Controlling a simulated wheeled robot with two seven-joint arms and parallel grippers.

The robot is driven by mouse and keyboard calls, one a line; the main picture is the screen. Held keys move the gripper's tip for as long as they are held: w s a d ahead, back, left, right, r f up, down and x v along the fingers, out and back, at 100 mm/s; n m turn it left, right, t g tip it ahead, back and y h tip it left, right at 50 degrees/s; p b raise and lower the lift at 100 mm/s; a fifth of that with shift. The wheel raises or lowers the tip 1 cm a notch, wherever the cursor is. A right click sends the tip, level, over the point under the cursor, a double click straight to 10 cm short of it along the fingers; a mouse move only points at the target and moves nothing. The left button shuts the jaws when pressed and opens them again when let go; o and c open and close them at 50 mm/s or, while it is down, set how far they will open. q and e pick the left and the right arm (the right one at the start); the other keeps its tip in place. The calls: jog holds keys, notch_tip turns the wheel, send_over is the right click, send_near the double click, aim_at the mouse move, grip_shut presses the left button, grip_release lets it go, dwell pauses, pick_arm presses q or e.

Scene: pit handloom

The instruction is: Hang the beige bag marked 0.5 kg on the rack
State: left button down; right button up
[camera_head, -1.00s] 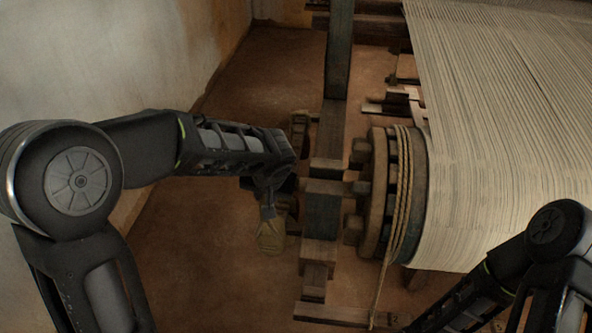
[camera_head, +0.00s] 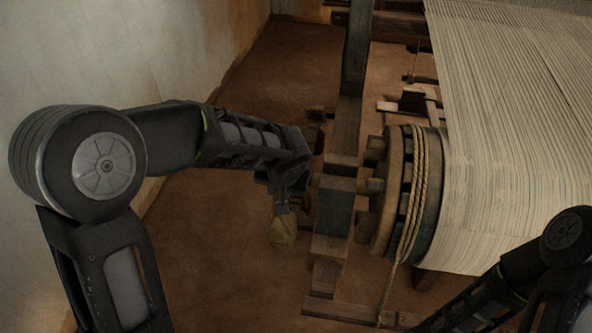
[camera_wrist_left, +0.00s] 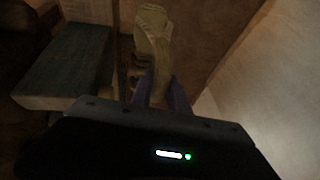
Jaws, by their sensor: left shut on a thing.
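The beige bag (camera_head: 283,229) hangs below my left gripper (camera_head: 282,206) in the head view, just left of the loom's dark wooden post. The left gripper is shut on the bag's upper part. In the left wrist view the bag (camera_wrist_left: 153,42) shows beyond the two fingers (camera_wrist_left: 162,92). No weight mark can be read on it. I cannot make out the rack for certain. My right arm shows at the lower right of the head view, but its gripper is out of the picture.
The wooden post (camera_head: 339,208) and cloth beam (camera_head: 397,190) with rope coils stand right of the left gripper. Pale warp threads (camera_head: 520,130) fill the right side. A plaster wall (camera_head: 90,60) is at the left. Bare brown floor (camera_head: 215,240) lies between.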

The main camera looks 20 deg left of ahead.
aim_at(277, 233)
pick_arm(q)
jog(key=s+f, duration=0.1)
jog(key=f, duration=0.3)
jog(key=s+f, duration=0.1)
jog(key=f, duration=0.3)
jog(key=s+f, duration=0.1)
jog(key=f, duration=0.3)
jog(key=shift+s+f, duration=0.35)
jog(key=shift+f, duration=0.1)
